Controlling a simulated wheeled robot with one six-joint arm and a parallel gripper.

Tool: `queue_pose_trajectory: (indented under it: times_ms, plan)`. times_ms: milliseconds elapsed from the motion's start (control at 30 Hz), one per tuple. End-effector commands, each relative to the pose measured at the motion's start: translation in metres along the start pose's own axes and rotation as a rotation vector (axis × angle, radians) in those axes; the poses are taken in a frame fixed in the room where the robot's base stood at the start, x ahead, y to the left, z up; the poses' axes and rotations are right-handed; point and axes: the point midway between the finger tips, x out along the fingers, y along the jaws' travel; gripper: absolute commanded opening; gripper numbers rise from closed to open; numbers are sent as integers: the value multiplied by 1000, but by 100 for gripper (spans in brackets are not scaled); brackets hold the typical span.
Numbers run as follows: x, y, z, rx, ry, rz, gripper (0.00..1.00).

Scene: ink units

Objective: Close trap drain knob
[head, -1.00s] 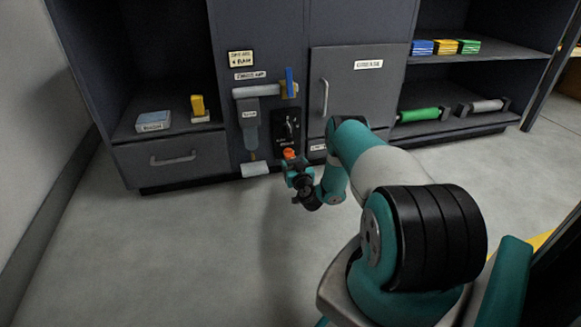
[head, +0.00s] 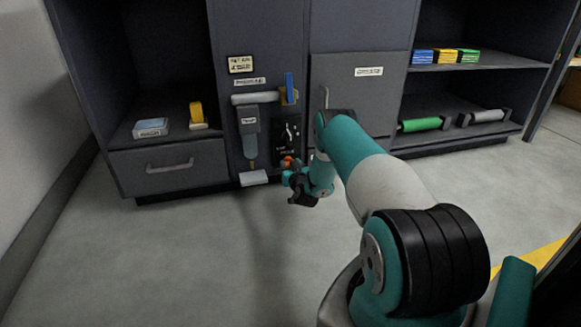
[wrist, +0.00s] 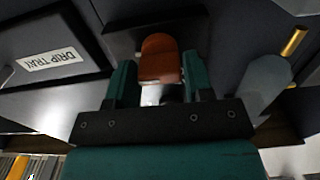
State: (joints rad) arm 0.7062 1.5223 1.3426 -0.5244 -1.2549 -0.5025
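An orange knob or lever (head: 287,161) shows low on the black panel between the trap and the cupboard door. It also shows in the wrist view (wrist: 160,58), between the two teal fingers of my gripper (wrist: 159,80). In the head view my gripper (head: 292,177) is right at the orange piece. The fingers stand apart at its two sides; I cannot tell whether they press on it. The grey trap bowl (head: 249,145) hangs left of it with a brass tip (head: 251,163) below. The bowl (wrist: 262,82) and brass tip (wrist: 294,43) show at right in the wrist view.
A blue lever (head: 289,86) stands above on the pipe (head: 258,98). A white tray (head: 254,178) lies under the trap. The closed cupboard door (head: 358,110) is to the right, a drawer (head: 170,168) to the left. The floor in front is clear.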

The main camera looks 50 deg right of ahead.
Motion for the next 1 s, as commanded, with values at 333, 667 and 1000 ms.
queue_pose_trajectory:
  times_ms: [333,667,1000]
  plan:
    - [0,0,0,-9,0,1,17]
    - [0,0,-2,-146,-2,0,17]
    - [0,-1,-3,-451,-3,0,17]
